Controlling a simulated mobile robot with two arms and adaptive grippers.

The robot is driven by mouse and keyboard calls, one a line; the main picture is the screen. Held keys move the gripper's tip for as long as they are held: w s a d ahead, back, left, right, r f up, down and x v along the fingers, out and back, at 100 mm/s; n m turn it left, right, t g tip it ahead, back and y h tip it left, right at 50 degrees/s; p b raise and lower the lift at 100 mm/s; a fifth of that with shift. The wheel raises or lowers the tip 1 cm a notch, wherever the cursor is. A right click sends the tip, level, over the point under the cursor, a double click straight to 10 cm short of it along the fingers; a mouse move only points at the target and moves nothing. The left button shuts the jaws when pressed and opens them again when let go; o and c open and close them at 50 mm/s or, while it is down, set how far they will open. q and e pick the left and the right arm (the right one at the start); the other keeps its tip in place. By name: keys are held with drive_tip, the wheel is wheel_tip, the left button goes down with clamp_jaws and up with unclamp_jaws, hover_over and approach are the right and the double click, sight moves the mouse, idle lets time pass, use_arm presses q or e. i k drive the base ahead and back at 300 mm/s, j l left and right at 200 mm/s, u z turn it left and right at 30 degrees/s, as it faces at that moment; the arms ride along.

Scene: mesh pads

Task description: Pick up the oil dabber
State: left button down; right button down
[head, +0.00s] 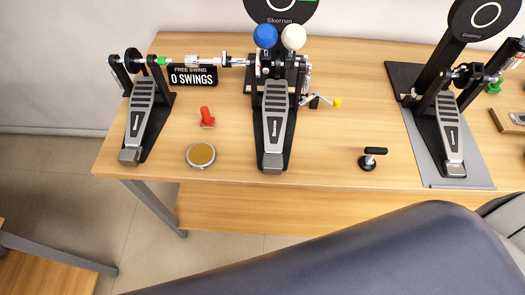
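No part of the scene is clearly marked as the oil dabber. A small black piece with a sideways handle on a round base (373,158) stands right of the middle pedal. I cannot tell which of these is the dabber. Neither of my grippers is in view.
A left pedal (141,112), a middle pedal (275,125) with blue and white beaters, and a right pedal (449,135) on a grey mat (421,148) stand on the table. A "0 SWINGS" sign (192,76) stands behind. Bare tabletop surrounds the small pieces.

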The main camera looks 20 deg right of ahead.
sight(207, 122)
drive_tip(key=k+j, duration=0.2)
drive_tip(key=j, duration=0.2)
drive_tip(key=k+j+z, duration=0.1)
drive_tip(key=j, duration=0.3)
drive_tip(key=k+j, duration=0.35)
